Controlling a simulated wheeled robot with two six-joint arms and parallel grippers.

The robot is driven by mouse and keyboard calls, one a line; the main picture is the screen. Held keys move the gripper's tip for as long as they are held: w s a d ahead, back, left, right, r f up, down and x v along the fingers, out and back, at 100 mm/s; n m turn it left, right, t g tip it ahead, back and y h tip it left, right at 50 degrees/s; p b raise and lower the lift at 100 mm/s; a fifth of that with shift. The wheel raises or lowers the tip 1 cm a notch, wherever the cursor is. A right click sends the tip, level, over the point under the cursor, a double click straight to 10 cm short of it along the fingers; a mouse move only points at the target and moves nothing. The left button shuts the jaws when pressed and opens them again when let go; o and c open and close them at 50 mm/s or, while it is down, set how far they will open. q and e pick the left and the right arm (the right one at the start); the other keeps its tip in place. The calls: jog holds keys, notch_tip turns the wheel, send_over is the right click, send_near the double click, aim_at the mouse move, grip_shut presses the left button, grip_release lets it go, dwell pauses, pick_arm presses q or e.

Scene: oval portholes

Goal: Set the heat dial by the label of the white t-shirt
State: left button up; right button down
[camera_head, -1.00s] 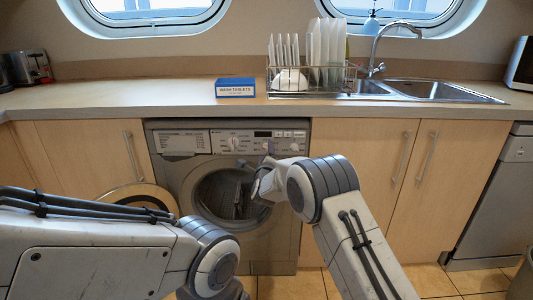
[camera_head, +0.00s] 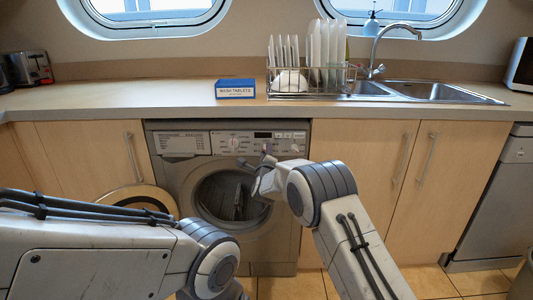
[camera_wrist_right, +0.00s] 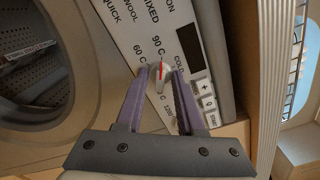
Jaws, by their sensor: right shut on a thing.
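The washing machine (camera_head: 172,165) stands under the counter with its round door (camera_head: 140,192) swung open to the left. My right gripper (camera_head: 267,150) is at its control panel. In the right wrist view, its two purple fingers are shut on the white heat dial (camera_wrist_right: 161,82), one on each side. The dial's red mark points towards the 90 C print; 60 C and COLD are beside it. A white t-shirt and its care label cannot be made out. My left arm crosses the lower left; its gripper is out of view.
The program dial (camera_head: 233,142) is left of the heat dial, and another dial (camera_head: 295,147) is to its right. A blue wash tablets box (camera_head: 235,88) is on the counter, left of the dish rack (camera_head: 290,85) and sink (camera_head: 435,91).

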jog(key=m+p, duration=1.1)
jog(key=m, duration=1.3)
jog(key=shift+d+m+p, duration=0.1)
jog(key=shift+m+p, duration=0.2)
dwell(2.0)
dwell(0.4)
